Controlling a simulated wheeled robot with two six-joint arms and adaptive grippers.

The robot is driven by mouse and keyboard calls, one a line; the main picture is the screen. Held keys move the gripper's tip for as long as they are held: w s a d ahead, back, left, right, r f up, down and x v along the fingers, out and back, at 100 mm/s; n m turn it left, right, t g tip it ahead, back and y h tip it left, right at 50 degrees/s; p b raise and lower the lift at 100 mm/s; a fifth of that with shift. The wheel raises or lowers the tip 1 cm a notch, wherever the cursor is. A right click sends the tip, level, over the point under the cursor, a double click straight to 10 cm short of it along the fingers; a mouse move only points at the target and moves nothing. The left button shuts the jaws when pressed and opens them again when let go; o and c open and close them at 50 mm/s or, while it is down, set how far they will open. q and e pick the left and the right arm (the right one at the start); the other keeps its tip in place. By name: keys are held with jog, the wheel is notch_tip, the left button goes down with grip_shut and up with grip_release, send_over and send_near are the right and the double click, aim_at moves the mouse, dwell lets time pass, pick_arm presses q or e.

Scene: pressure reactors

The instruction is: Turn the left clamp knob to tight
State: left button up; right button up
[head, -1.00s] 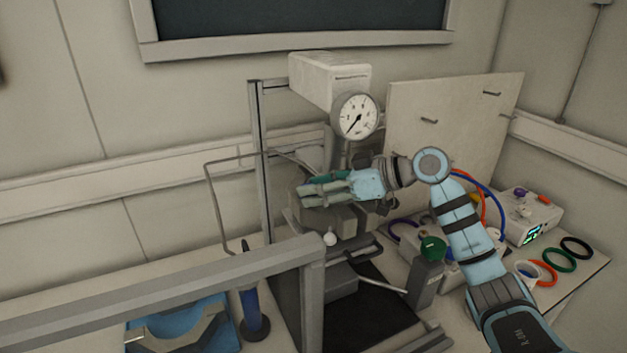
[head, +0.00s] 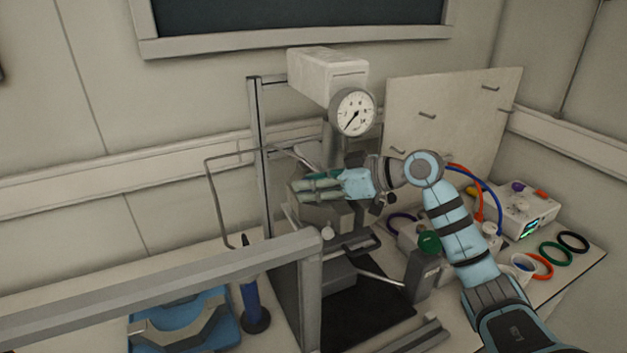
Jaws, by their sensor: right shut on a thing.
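The reactor has a grey block-shaped head (head: 335,217) under a round pressure gauge (head: 352,111). My right gripper (head: 300,190) reaches in from the right, level with the top of that head, with its fingers pointing left. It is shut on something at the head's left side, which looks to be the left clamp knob. The fingers hide the knob, so its angle cannot be read. My left gripper is not in view.
A grey post (head: 262,165) stands just left of the fingers. A grey rail (head: 160,288) crosses the front left. A blue tray (head: 222,335) lies below it. A small white box (head: 520,208) and coloured rings (head: 557,253) are at right.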

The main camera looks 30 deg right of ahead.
jog(key=m+h+p, duration=0.1)
jog(key=p, duration=0.1)
jog(key=m+t+h+p, duration=0.1)
jog(key=p, duration=0.1)
jog(key=m+h+p, duration=0.1)
jog(key=h+p, duration=0.1)
jog(key=shift+s+a+r+m+t, duration=0.2)
jog(key=shift+r+m+t, duration=0.1)
jog(key=shift+m+t, duration=0.1)
jog(key=shift+w+a+f+m+t+h+p, duration=0.1)
jog(key=shift+f+m+t+h+p, duration=0.15)
jog(key=shift+m+h+p, duration=0.65)
jog(key=o, duration=0.9)
jog(key=v, duration=0.7)
jog(key=shift+s, duration=0.3)
jog(key=shift+w, duration=0.1)
